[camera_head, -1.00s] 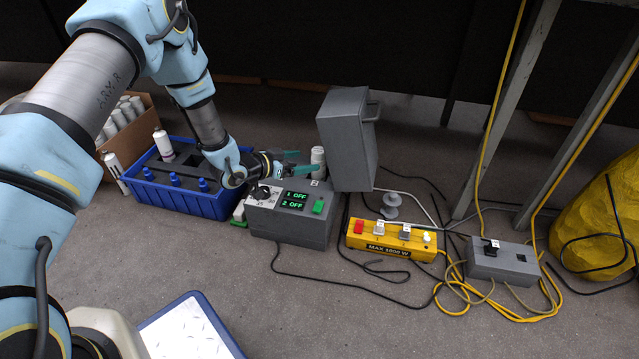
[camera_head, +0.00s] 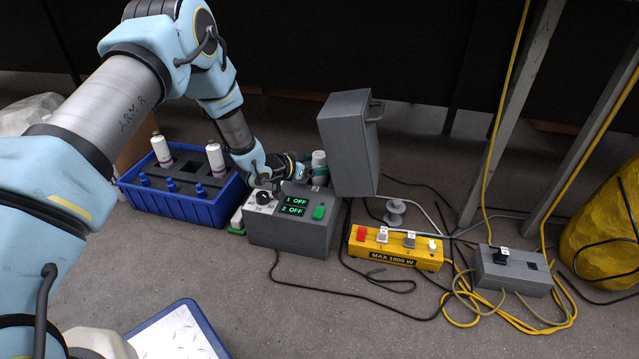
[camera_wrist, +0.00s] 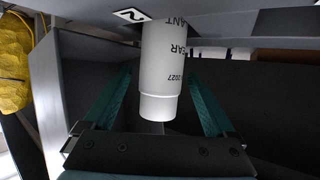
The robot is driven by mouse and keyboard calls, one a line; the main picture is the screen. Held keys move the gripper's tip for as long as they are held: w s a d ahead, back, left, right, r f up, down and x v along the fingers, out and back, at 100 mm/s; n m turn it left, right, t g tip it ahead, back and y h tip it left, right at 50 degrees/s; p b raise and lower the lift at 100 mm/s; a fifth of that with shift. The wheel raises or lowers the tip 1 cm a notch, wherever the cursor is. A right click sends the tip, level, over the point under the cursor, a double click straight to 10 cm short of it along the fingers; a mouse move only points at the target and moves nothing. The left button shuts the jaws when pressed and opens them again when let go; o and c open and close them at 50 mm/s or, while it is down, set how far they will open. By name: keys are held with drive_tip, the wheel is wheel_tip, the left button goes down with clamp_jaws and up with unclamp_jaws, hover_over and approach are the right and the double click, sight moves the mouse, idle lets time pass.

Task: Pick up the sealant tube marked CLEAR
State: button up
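In the wrist view the tube (camera_wrist: 162,75) carries partly visible lettering: "ANT", "EAR" and "2027". The rest of its marking is hidden. A tag marked 2 (camera_wrist: 131,15) lies next to the tube.
The grey control box (camera_head: 262,232) reads "1 OFF" and "2 OFF". The grey housing (camera_head: 347,150) stands close on the right. A blue crate (camera_head: 180,208) on the left holds two white tubes and blue-capped items. A yellow switch box (camera_head: 395,249) and loose cables lie right.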

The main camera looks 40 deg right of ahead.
clamp_jaws()
idle(0.5)
idle(0.3)
